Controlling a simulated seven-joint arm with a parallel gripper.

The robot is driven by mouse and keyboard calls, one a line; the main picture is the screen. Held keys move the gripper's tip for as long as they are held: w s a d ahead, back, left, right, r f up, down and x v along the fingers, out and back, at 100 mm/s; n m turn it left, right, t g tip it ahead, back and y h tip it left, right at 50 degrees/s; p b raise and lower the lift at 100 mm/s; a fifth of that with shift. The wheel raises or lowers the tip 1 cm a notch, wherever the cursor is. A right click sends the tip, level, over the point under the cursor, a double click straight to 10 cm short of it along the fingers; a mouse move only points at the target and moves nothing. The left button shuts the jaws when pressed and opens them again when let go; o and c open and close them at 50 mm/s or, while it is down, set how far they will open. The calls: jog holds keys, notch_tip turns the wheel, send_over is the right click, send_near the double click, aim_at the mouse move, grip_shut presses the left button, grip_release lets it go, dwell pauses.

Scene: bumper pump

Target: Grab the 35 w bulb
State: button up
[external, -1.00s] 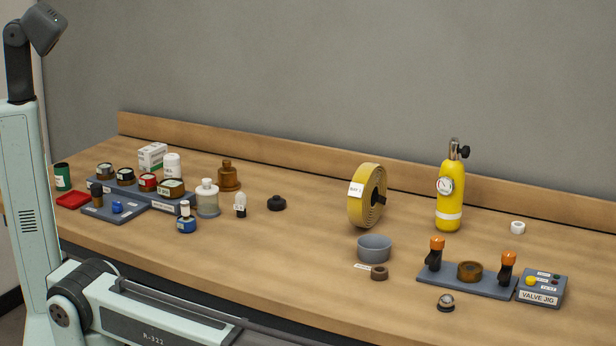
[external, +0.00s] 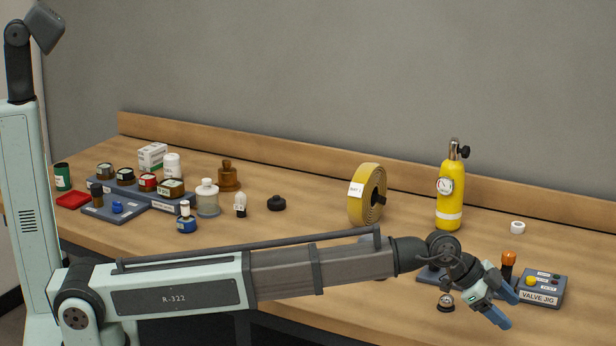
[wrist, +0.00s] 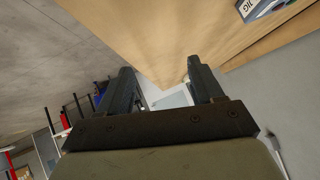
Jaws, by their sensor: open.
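A small white bulb (external: 240,203) with a dark lower part stands upright on the bench, left of the middle in the external view. Any wattage marking on it is too small to read. My gripper (external: 508,307) is open and empty at the right front of the bench, far from the bulb and close to the valve jig. In the wrist view the two fingers of my gripper (wrist: 160,82) are apart with nothing between them. The bulb does not show in the wrist view.
A white bottle (external: 208,198), a blue bottle (external: 186,220) and a black knob (external: 276,203) stand near the bulb. A yellow hose roll (external: 366,195) and yellow cylinder (external: 450,195) stand farther right. The valve jig box (external: 543,290) is beside my gripper.

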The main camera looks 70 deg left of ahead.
jog(key=s+a+r+n+y, duration=0.2)
jog(key=a+r+n, duration=0.15)
jog(key=a, duration=1.65)
jog(key=s+a+r+n+y, duration=0.1)
jog(key=a+r+n+y, duration=0.3)
jog(key=a, duration=1.7)
jog(key=s+a+r+n, duration=0.1)
jog(key=s+a, duration=0.2)
jog(key=a, duration=0.3)
jog(key=s+a+r+n+g, duration=0.1)
jog(key=s+a, duration=0.2)
jog(key=a, duration=0.2)
jog(key=s+a+r+n, duration=0.1)
jog(key=s+a, duration=0.3)
jog(key=a, duration=0.2)
jog(key=shift+a+r+g+y, duration=0.35)
jog(key=shift+r+g+y, duration=0.05)
jog(key=n+g, duration=0.3)
jog(key=n, duration=0.4)
send_near(240, 193)
jog(key=x, duration=0.6)
jog(key=shift+a, duration=0.2)
jog(key=shift+y, duration=0.3)
jog(key=shift+x, duration=3.05)
jog(key=shift+d, duration=0.2)
